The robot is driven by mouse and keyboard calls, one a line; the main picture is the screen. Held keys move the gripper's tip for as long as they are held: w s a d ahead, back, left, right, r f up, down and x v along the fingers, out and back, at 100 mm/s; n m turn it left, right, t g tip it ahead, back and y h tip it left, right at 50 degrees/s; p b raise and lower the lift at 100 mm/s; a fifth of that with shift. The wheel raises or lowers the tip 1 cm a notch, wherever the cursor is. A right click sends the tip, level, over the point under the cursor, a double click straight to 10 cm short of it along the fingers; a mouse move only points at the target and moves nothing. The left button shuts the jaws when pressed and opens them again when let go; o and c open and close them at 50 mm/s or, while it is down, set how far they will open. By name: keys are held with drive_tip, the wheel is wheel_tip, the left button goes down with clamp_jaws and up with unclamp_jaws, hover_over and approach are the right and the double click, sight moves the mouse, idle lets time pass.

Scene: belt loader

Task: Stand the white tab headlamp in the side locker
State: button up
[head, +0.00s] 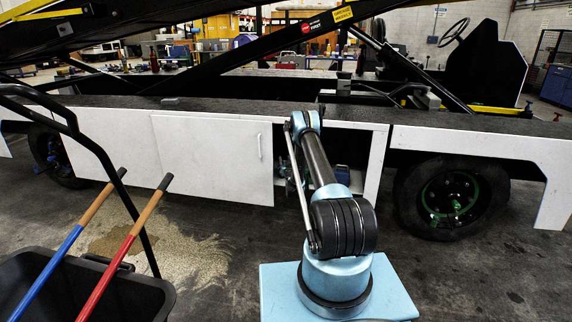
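The side locker (377,165) is an open compartment in the white side of the belt loader, right of a white door panel with a handle. My arm reaches up and forward in front of the opening and hides much of its inside. Some small bluish and dark shapes show in the gap left of my arm, too small to tell apart. I cannot make out the white tab headlamp in this view. My gripper is hidden behind my arm, so I cannot see its fingers or anything held.
The white door panel (212,160) covers the side left of the opening. A black wheel (450,197) stands to the right. A dark bin (95,290) with red and blue long-handled tools stands at the front left. The floor at front right is clear.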

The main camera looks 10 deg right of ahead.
drive_tip(key=s, duration=1)
drive_tip(key=s+a+r+n+g+y, duration=0.1)
drive_tip(key=s+a+r+g+y, duration=0.15)
drive_tip(key=r, duration=0.95)
drive_tip(key=s+a+r+n+g+y, duration=0.1)
drive_tip(key=s+a+r+n, duration=0.15)
drive_tip(key=r, duration=0.85)
drive_tip(key=s+a+r+g, duration=0.3)
drive_tip(key=s+r+g, duration=0.1)
drive_tip(key=s+r, duration=1.05)
drive_tip(key=s+d+m+g+h, duration=0.1)
drive_tip(key=s+g, duration=0.1)
drive_tip(key=s, duration=1.3)
drive_tip(key=s+d+g, duration=0.2)
drive_tip(key=s, duration=1.2)
drive_tip(key=s+d+f+m+g+h, duration=0.1)
drive_tip(key=s+d+f, duration=0.1)
drive_tip(key=s, duration=0.6)
drive_tip(key=s+d+f+m+g+h, duration=0.1)
drive_tip(key=s+d+f, duration=0.2)
drive_tip(key=s, duration=0.6)
drive_tip(key=s+d+f+m+g+h, duration=0.1)
drive_tip(key=s+d+f+g, duration=0.1)
drive_tip(key=s+f, duration=0.3)
drive_tip(key=s, duration=0.3)
drive_tip(key=shift+s+d+h, duration=0.3)
drive_tip(key=shift+s+h, duration=0.05)
drive_tip(key=shift+s, duration=0.05)
drive_tip(key=shift+w, duration=0.1)
